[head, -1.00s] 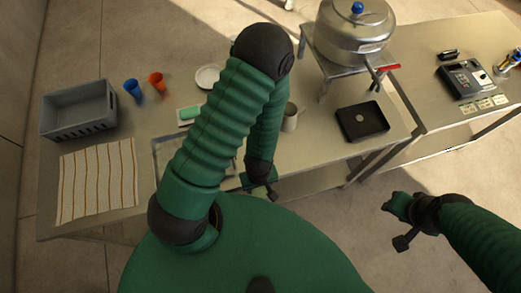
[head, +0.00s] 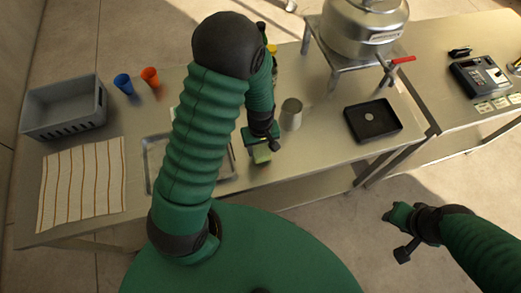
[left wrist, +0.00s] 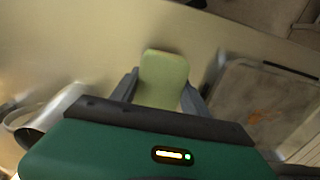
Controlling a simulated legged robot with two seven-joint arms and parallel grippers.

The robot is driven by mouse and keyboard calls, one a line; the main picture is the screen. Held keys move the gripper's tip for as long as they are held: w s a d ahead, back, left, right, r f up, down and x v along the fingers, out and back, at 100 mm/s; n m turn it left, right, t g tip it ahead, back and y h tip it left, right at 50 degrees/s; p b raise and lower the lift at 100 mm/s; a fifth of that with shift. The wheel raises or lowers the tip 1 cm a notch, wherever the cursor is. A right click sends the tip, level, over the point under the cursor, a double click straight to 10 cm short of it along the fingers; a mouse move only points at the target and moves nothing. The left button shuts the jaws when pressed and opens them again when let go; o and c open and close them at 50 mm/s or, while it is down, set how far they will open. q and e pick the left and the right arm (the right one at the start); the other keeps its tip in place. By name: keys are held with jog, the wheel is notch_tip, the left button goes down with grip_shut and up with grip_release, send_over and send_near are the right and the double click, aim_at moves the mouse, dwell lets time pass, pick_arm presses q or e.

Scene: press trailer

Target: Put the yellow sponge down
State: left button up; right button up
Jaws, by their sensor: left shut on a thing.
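The yellow sponge (head: 261,156), pale yellow-green, is held in my left gripper (head: 257,141) above the front part of the steel table (head: 300,155). In the left wrist view the sponge (left wrist: 162,75) sits between the two grey fingers of my left gripper (left wrist: 160,92). It sticks out beyond them over bare table. Whether its lower end touches the table I cannot tell. My right gripper (head: 402,228) is off the table's front at the right, away from the sponge; its jaws are too small to read.
A metal tray (head: 150,170) lies left of the sponge, partly behind my arm. A metal cup (head: 291,114) stands to its right. A black tray (head: 373,120), striped cloth (head: 82,185), grey crate (head: 62,108), blue cup (head: 123,83) and orange cup (head: 150,76) stand farther off.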

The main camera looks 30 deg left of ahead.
aim_at(261, 153)
pick_arm(q)
jog(key=f, duration=0.2)
jog(key=shift+s+f, duration=0.2)
jog(key=shift+f, duration=0.15)
jog(key=shift+w+d+f, duration=0.1)
jog(key=shift+d+f, duration=0.05)
jog(key=shift+f, duration=0.05)
jog(key=shift+d, duration=0.2)
jog(key=o, duration=1.6)
jog(key=shift+a, duration=0.2)
pick_arm(e)
jog(key=shift+s+d+r, duration=0.15)
jog(key=shift+r, duration=0.1)
